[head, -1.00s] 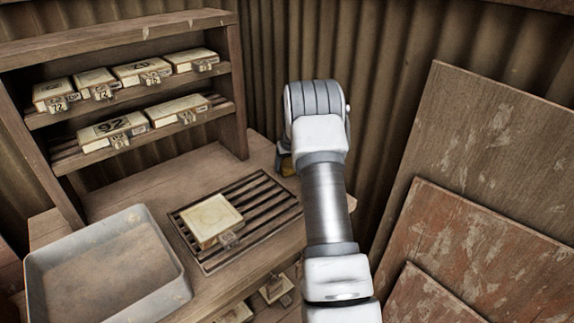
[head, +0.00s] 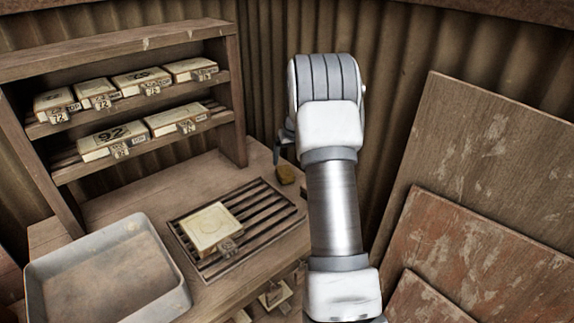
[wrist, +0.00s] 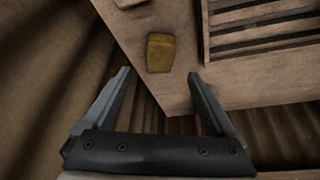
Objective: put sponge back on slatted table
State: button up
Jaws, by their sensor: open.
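A small yellow-brown sponge (head: 285,174) lies on the wooden table (head: 150,190) near its back right corner, right of the slatted rack. It also shows in the wrist view (wrist: 160,52), lying flat on the wood just beyond my fingertips. My gripper (wrist: 160,72) is open and empty, with the sponge ahead of the gap between its fingers and not touching them. In the head view my arm mostly hides the gripper; a dark part of it (head: 280,148) shows above the sponge. The slatted rack (head: 265,215) is set at the table's right part.
A pale box with a metal clasp (head: 210,228) sits on the rack. A grey tray (head: 105,265) stands at the front left. A shelf (head: 190,55) holds several similar boxes. Corrugated walls (head: 390,60) and leaning boards (head: 490,150) border my arm on the right.

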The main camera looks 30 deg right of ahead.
jog(key=s+a+r+n, duration=0.1)
jog(key=s+a+r, duration=0.5)
jog(key=a+r, duration=0.3)
jog(key=s+a+r, duration=0.6)
jog(key=a+r, duration=0.3)
jog(key=s+a+n+t+y, duration=0.1)
jog(key=s+a, duration=0.5)
jog(key=s, duration=0.6)
jog(key=s+a+n, duration=0.1)
jog(key=s+a, duration=0.5)
jog(key=s, duration=0.6)
notch_tip(320, 180, up, 7)
jog(key=p, duration=0.6)
jog(key=shift+w, duration=0.35)
